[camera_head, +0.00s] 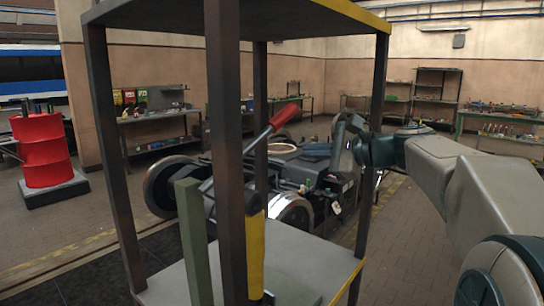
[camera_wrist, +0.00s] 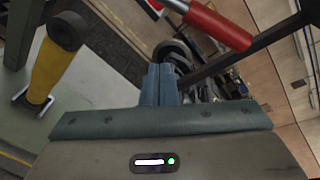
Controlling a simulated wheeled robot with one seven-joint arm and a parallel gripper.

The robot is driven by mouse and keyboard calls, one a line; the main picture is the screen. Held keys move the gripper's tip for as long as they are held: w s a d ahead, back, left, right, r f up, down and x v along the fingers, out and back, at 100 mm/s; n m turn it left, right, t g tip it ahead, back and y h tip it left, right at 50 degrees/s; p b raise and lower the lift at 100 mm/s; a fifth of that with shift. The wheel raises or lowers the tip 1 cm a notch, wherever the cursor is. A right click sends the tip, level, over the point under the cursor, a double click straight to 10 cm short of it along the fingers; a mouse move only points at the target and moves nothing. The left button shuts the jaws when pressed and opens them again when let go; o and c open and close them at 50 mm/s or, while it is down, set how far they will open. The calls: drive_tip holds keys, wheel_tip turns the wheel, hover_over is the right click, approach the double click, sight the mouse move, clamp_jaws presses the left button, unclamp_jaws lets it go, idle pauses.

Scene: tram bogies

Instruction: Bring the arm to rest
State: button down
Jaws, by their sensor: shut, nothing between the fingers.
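My arm (camera_head: 440,165) comes in from the right in the head view and stretches left to a metal rack. It is bent and raised at rack height. The far end of the arm is partly hidden by the rack's right post, and the fingers are hard to make out there. In the wrist view my gripper (camera_wrist: 161,80) shows its two blue-grey fingers pressed together, with nothing held. A red handle (camera_wrist: 212,22) lies beyond and above the fingers in that view, and a yellow handle (camera_wrist: 50,68) with a dark end stands at the left.
The rack's dark front post (camera_head: 225,150) and yellow-edged shelf (camera_head: 348,282) stand close in front. The red handle (camera_head: 283,114) and yellow handle (camera_head: 256,245) are at the rack. A bogie with wheels (camera_head: 292,212) stands behind. A red drum (camera_head: 42,150) is at the left.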

drive_tip(key=s+d+f+n+g+h, duration=0.3)
drive_tip(key=s+f+n+h, duration=0.3)
drive_tip(key=s+f, duration=0.8)
drive_tip(key=s+d+f+n+g+h, duration=0.3)
drive_tip(key=s+f+n+h, duration=0.3)
drive_tip(key=s+f, duration=0.8)
drive_tip(key=d+f+n, duration=0.1)
drive_tip(key=n, duration=0.1)
drive_tip(key=shift+s+f+n+g+p, duration=0.3)
drive_tip(key=shift+f+n+p, duration=0.05)
drive_tip(key=shift+f+n, duration=0.05)
idle(4.6)
